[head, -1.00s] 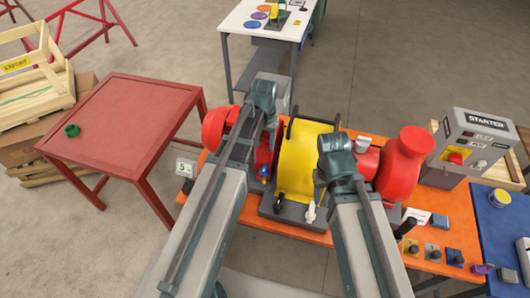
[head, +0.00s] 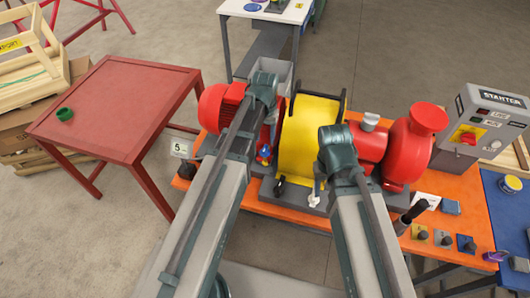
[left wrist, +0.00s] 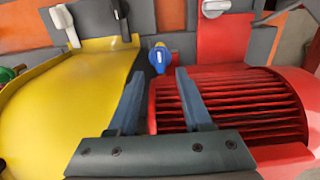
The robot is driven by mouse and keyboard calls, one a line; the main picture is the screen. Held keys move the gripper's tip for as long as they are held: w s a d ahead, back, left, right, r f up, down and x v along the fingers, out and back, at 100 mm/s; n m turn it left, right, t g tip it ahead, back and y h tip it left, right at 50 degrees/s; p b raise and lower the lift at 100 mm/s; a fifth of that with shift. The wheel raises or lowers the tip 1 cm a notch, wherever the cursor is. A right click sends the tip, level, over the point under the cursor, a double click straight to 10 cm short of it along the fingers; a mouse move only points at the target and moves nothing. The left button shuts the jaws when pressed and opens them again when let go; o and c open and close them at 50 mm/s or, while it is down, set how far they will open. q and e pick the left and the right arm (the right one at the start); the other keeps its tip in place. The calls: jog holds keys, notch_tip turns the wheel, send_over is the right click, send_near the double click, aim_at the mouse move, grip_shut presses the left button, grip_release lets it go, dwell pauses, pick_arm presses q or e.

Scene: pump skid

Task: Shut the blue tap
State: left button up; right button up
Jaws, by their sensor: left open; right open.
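The blue tap (head: 264,152) stands at the near side of the machine, between the red finned motor and the yellow cover. In the left wrist view the blue tap (left wrist: 160,57) shows its rounded blue handle with a white mark, upright in the picture. My left gripper (left wrist: 158,82) is open and empty. Its fingers point toward the tap, with the tap beyond and between their tips, apart from them. In the head view my left arm hides its fingers. My right arm reaches over the pump side; its gripper is hidden behind the arm.
A black handle (head: 279,187) and a white handle (head: 317,198) stand close to the tap. The yellow cover (head: 308,130) and red motor (head: 222,105) flank it. The starter box (head: 490,122) stands right. A red table (head: 120,105) is left, mostly clear.

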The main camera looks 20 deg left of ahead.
aim_at(265, 148)
pick_arm(q)
notch_tip(265, 148, down, 6)
jog(key=b, duration=0.4)
jog(key=shift+r+b, duration=0.15)
jog(key=shift+b, duration=0.2)
grip_shut()
